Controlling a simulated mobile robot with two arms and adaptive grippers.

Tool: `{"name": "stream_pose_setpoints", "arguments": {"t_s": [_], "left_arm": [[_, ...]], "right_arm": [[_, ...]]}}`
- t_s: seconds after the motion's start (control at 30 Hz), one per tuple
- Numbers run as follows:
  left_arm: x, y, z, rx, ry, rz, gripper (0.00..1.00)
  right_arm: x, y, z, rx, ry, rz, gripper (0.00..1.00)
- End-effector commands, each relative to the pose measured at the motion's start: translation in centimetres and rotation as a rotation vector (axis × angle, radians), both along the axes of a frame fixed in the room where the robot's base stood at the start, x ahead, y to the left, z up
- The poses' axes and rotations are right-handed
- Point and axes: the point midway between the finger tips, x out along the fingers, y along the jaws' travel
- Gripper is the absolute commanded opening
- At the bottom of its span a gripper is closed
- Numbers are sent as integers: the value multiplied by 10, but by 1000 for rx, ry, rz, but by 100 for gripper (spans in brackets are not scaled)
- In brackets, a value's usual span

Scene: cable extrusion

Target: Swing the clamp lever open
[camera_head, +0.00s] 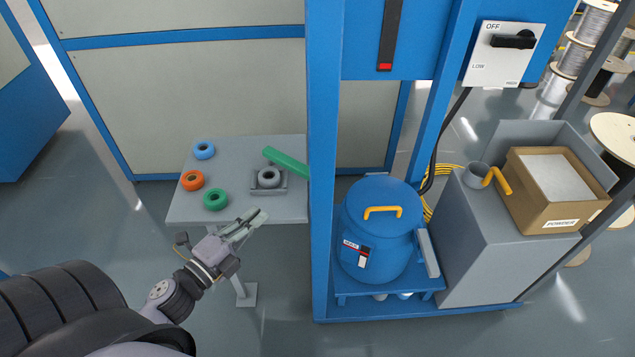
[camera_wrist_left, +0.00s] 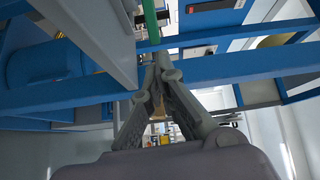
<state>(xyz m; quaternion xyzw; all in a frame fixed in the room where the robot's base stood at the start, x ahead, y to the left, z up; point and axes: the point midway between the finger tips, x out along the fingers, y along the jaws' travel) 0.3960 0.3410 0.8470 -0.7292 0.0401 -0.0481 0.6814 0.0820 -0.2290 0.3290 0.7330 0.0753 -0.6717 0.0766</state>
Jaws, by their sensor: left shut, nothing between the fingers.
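A green bar (camera_head: 285,161), which looks like the clamp lever, sticks out from behind the blue post over the grey side table. Its far end is hidden by the post. In the left wrist view the green bar (camera_wrist_left: 151,20) runs down from the top edge towards my fingertips. My left gripper (camera_head: 259,216) is shut and empty, near the table's front edge, below and left of the bar in the head view. In the left wrist view the shut fingers (camera_wrist_left: 160,60) point towards the bar. I cannot tell the gap in depth. My right gripper is not in view.
The grey table (camera_head: 240,150) bears blue (camera_head: 204,144), orange (camera_head: 184,181) and green (camera_head: 208,203) rings, and a grey ring (camera_head: 269,171) on a small base. The blue post (camera_head: 324,100) stands right of it. A blue drum (camera_head: 360,220) and powder box (camera_head: 530,205) are further right.

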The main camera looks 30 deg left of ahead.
Motion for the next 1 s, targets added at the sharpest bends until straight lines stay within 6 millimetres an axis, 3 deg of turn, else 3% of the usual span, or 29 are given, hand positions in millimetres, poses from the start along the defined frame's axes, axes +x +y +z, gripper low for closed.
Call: {"name": "stream_pose_setpoints", "arguments": {"t_s": [0.17, 0.7, 1.0], "left_arm": [[5, 2, 0, 73, 4, -4, 0], [106, -11, 2, 66, 4, -2, 0], [135, -15, -1, 65, 7, -2, 0]], "right_arm": [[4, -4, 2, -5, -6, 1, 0], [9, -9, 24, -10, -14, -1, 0], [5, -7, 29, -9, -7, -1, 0]]}}
